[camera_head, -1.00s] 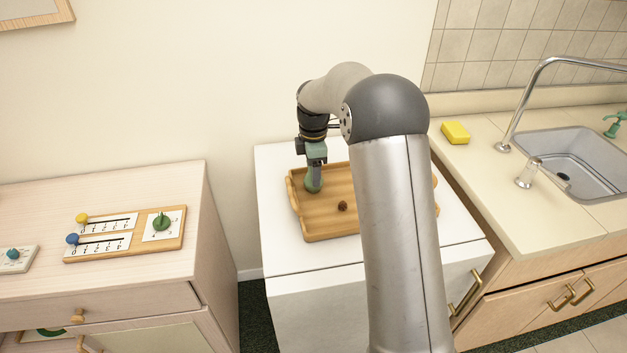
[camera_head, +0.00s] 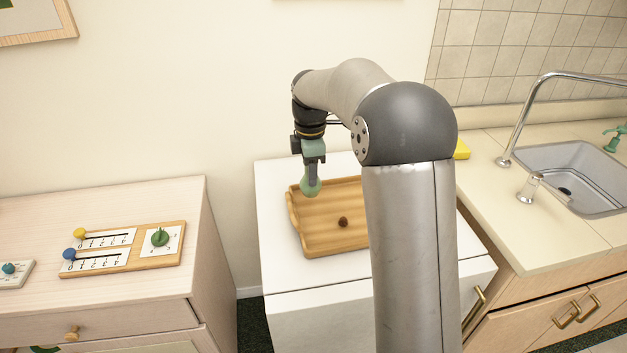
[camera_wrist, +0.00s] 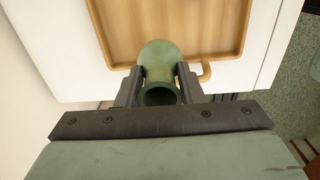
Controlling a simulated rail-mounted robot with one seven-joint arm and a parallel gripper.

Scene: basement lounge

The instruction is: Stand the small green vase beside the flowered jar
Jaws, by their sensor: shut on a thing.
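The small green vase (camera_head: 310,187) is in my gripper (camera_head: 312,176), above the left part of a wooden tray (camera_head: 307,248). In the wrist view the vase (camera_wrist: 158,58) sits between the two dark fingers of my gripper (camera_wrist: 158,84), its open mouth toward the camera and its round body beyond. My gripper is shut on the vase near its neck. The vase looks upright and raised a little over the tray. I do not see the flowered jar in any view; my arm hides part of the tray.
A small brown lump (camera_head: 343,222) lies in the tray, on a white cabinet (camera_head: 275,269). A wooden board with knobs (camera_head: 125,250) lies on the dresser at left. At right are a sink (camera_head: 570,172), a tap (camera_head: 532,100) and a yellow sponge (camera_head: 462,149).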

